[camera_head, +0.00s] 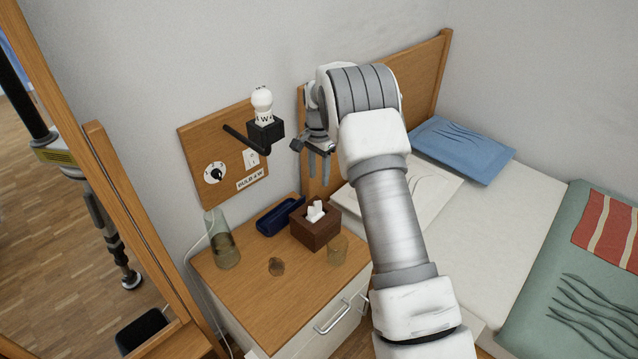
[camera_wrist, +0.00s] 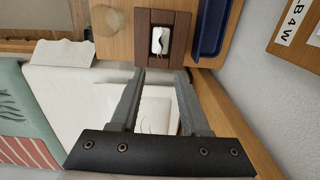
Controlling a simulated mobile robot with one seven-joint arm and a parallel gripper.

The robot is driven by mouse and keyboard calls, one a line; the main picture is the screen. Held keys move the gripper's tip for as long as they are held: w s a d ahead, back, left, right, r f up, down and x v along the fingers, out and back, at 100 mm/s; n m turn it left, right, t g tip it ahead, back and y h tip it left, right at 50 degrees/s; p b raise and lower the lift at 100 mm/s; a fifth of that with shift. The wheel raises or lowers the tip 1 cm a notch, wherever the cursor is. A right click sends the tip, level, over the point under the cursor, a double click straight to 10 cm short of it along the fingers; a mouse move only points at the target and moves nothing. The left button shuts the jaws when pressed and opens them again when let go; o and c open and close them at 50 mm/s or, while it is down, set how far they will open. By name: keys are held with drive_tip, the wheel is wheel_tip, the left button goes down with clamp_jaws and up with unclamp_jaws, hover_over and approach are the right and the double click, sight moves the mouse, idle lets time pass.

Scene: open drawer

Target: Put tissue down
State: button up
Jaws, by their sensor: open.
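A brown tissue box (camera_head: 316,228) with white tissue (camera_head: 315,211) sticking out of its top stands upright on the wooden top of the nightstand (camera_head: 240,290). My gripper (camera_head: 318,165) is above and behind the box, near the wall and headboard, with its fingers pointing down. In the wrist view my gripper (camera_wrist: 158,80) has its two fingers apart, with nothing between them. The tissue box (camera_wrist: 163,30) and its tissue (camera_wrist: 160,40) show just beyond the fingertips, apparently apart from them.
A blue tray (camera_head: 279,215), a glass jar (camera_head: 225,250), a small glass (camera_head: 338,250) and a small brown object (camera_head: 276,266) share the nightstand top. A wall board (camera_head: 225,155) with a lamp (camera_head: 262,105) is at left. The bed (camera_head: 500,215) is at right.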

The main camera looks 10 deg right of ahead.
drive_tip(key=s+r+n+t, duration=0.1)
drive_tip(key=s+r+n, duration=0.2)
drive_tip(key=s+r, duration=0.65)
drive_tip(key=s+r+n+t, duration=0.2)
drive_tip(key=s+r, duration=0.4)
drive_tip(key=r, duration=0.7)
drive_tip(key=s+n+t, duration=0.1)
drive_tip(key=s+n, duration=0.2)
drive_tip(key=s, duration=0.9)
drive_tip(key=s+a+r+n+t, duration=0.1)
drive_tip(key=s+n, duration=0.2)
drive_tip(key=s, duration=0.8)
drive_tip(key=shift+s+a+r+t, duration=0.15)
drive_tip(key=shift+s+r+t, duration=0.1)
drive_tip(key=shift+s+t, duration=0.1)
drive_tip(key=shift+r, duration=0.15)
